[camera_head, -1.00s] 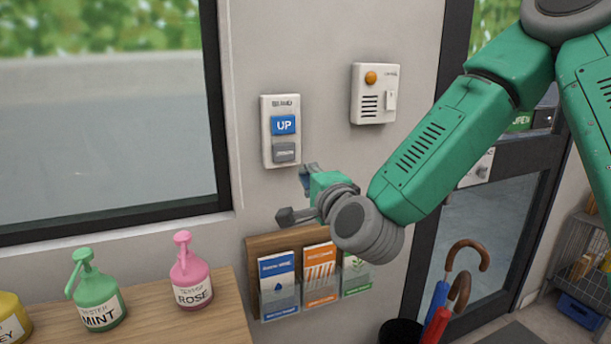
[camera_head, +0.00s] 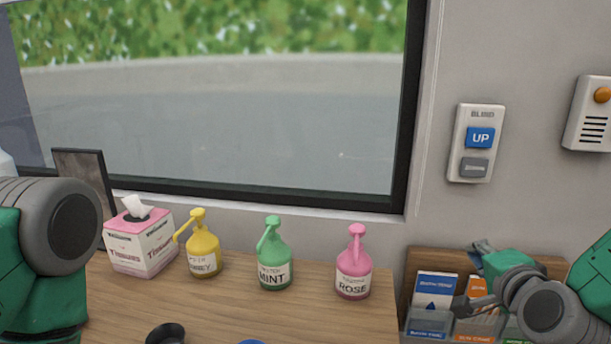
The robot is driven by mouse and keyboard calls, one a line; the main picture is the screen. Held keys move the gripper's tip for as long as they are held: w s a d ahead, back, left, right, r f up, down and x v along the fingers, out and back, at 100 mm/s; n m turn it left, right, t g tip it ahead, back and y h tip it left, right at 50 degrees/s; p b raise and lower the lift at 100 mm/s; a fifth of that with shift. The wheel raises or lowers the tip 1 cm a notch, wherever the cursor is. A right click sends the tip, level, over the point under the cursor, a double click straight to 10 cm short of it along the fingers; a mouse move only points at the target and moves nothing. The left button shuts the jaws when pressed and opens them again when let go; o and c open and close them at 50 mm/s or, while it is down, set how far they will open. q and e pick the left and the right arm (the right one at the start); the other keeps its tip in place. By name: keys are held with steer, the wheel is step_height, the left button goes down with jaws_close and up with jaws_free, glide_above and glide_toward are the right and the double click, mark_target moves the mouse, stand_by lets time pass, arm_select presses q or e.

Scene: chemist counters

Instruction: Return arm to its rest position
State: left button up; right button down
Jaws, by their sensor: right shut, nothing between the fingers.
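My right arm comes in from the right edge with a green and grey wrist. Its gripper (camera_head: 472,278) is shut and empty, in front of the leaflet rack (camera_head: 555,265) on the wall. It is below the blind switch panel (camera_head: 475,143), apart from it. The panel has a blue UP button (camera_head: 480,138) and a grey button (camera_head: 474,167) under it. On the left, part of my left arm shows as a green and grey link; its gripper is out of view.
A wooden counter (camera_head: 215,310) holds a tissue box (camera_head: 140,240) and yellow (camera_head: 204,250), green (camera_head: 273,262) and pink (camera_head: 353,268) pump bottles. A dark frame (camera_head: 85,175) stands behind. A wall box with an orange button (camera_head: 602,95) is at right.

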steer(key=s+a+f+n+g+y, duration=0.15)
steer(key=s+f+n+g, duration=0.35)
steer(key=f, duration=0.7)
steer(key=s+a+f+n+g+y, duration=0.1)
steer(key=s+a+f+n+g, duration=0.2)
steer(key=s+f, duration=0.7)
steer(key=s+f+n+g+b, duration=0.1)
steer(key=s+f+n+g, duration=0.5)
steer(key=s+f, duration=0.7)
steer(key=s+n, duration=0.2)
steer(key=s, duration=0.1)
steer(key=shift+s+d+f+n+h, duration=0.2)
steer(key=shift+d+n+h, duration=0.05)
steer(key=shift+n+h, duration=0.1)
steer(key=shift+w, duration=0.15)
